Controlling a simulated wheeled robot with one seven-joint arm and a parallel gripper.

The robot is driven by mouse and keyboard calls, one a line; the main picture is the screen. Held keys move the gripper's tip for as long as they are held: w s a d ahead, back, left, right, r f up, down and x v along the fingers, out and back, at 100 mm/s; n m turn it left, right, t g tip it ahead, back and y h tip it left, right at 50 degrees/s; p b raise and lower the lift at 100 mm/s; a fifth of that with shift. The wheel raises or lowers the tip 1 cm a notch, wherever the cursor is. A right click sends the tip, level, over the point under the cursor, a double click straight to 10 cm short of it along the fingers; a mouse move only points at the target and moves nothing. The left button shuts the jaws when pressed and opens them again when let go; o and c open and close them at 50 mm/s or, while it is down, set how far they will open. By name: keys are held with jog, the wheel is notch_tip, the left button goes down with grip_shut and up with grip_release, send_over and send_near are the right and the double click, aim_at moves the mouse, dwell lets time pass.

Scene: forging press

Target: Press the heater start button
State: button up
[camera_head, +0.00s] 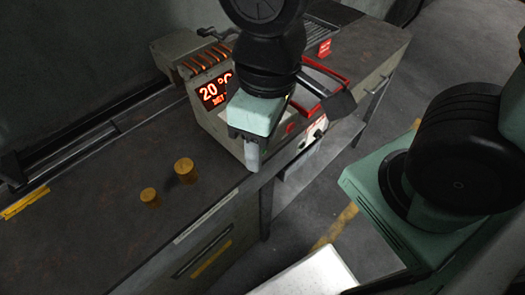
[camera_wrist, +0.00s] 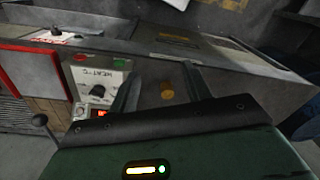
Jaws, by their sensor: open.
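The heater (camera_head: 222,118) is a pale box on the bench with a red lit display (camera_head: 214,92) reading 20 °C. My gripper (camera_head: 252,152) hangs in front of it and hides part of its front. In the wrist view its panel (camera_wrist: 98,75) is marked HEAT °C and has a black knob (camera_wrist: 97,91). The left finger appears beside the panel; contact cannot be told.
Two brass cylinders (camera_head: 184,171) (camera_head: 150,197) stand on the bench (camera_head: 90,225) left of the heater. A red-handled lever (camera_head: 325,75) is at the heater's right. Bench drawers (camera_head: 205,255) face the floor. The bench's left part is mostly clear.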

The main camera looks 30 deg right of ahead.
grip_shut()
dwell(1.5)
